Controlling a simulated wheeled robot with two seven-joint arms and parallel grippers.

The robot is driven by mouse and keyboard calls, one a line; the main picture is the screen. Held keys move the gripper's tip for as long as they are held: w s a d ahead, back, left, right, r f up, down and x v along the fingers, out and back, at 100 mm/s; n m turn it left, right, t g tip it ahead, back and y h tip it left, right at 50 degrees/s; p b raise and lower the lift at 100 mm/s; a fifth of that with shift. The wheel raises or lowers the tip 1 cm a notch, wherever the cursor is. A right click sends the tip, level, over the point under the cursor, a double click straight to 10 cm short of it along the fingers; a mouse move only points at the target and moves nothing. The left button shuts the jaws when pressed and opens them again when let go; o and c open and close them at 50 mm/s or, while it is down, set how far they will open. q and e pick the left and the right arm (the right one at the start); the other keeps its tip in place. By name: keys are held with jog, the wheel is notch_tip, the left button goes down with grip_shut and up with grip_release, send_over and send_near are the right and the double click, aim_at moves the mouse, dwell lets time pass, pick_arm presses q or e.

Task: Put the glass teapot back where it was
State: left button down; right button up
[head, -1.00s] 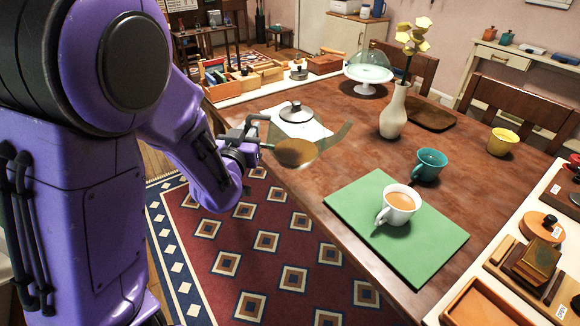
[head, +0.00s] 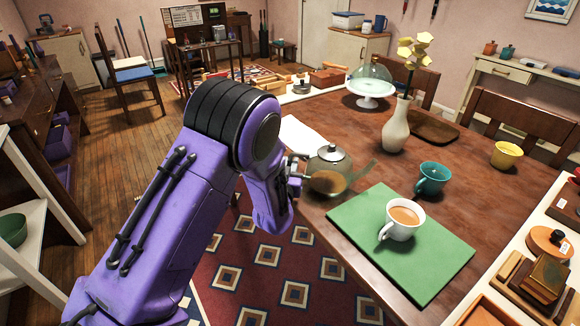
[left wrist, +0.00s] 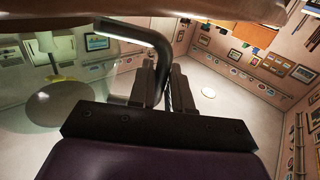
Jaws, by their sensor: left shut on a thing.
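The glass teapot (head: 330,169) is clear, with a grey lid that has a dark knob, and some brown tea inside. It is at the table's left edge, by the far left corner of the green mat (head: 440,262). Its spout points right. I cannot tell whether its base touches the table. My left gripper (head: 296,180) is shut on the teapot's handle, on its left side. The left wrist view shows the bent handle (left wrist: 135,35) running down between the fingers (left wrist: 160,84). My right gripper is not in view.
A white cup of tea (head: 405,222) stands on the green mat. A teal cup (head: 433,180), a cream vase (head: 396,130) and a yellow cup (head: 506,156) stand beyond. A white sheet (head: 298,130) lies behind the teapot. A glass-domed stand (head: 370,87) is farther back.

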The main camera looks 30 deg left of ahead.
pick_arm(q)
jog(key=shift+r, duration=0.15)
jog(key=c, duration=1)
grip_release()
jog(key=shift+s, duration=0.1)
jog(key=shift+c, duration=0.2)
jog(key=v, duration=1.2)
jog(key=s+d+f+n+g+h, duration=0.1)
jog(key=s+f+g, duration=0.4)
jog(key=s+f, duration=0.55)
jog(key=s+f+g+h, duration=0.2)
jog(key=s+f+g, duration=0.4)
jog(key=f, duration=0.8)
jog(key=s+f+g, duration=0.1)
jog(key=s+f, duration=0.1)
jog(key=s, duration=0.3)
jog(key=s+d+f+n+g, duration=0.1)
jog(key=s+f, duration=0.2)
jog(key=s, duration=0.3)
jog(key=shift+d+f+b, duration=0.25)
jog(key=shift+f+b, duration=0.1)
jog(key=shift+b, duration=0.1)
jog(key=shift+r, duration=0.1)
